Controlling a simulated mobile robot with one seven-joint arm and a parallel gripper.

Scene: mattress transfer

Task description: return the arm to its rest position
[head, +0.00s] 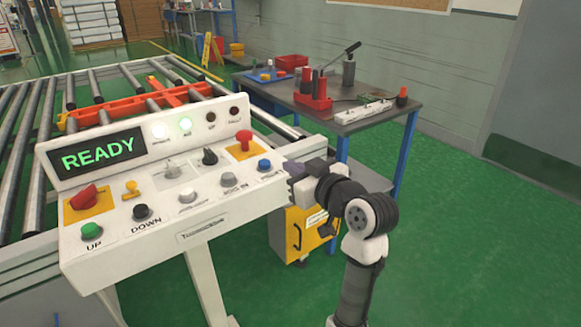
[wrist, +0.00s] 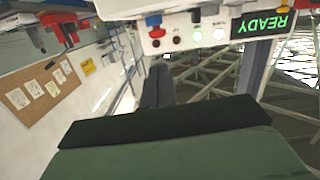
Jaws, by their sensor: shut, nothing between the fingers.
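My arm rises from the lower right of the head view and bends at a dark elbow. My gripper (head: 294,170) is at its left end, shut and empty, beside the right edge of the white control panel (head: 215,215), close to the blue button (head: 264,165). I cannot tell whether it touches the panel. The fingertips are small and partly unclear. The panel's display (head: 98,157) reads READY in green. In the wrist view the panel appears upside down at the top, with its display (wrist: 264,22); a large dark shape fills the bottom.
A roller conveyor (head: 40,110) with an orange frame (head: 135,103) lies behind the panel. A blue-legged workbench (head: 345,125) with red tools stands behind my arm. A yellow box (head: 297,235) sits below the gripper. Green floor is open at the right.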

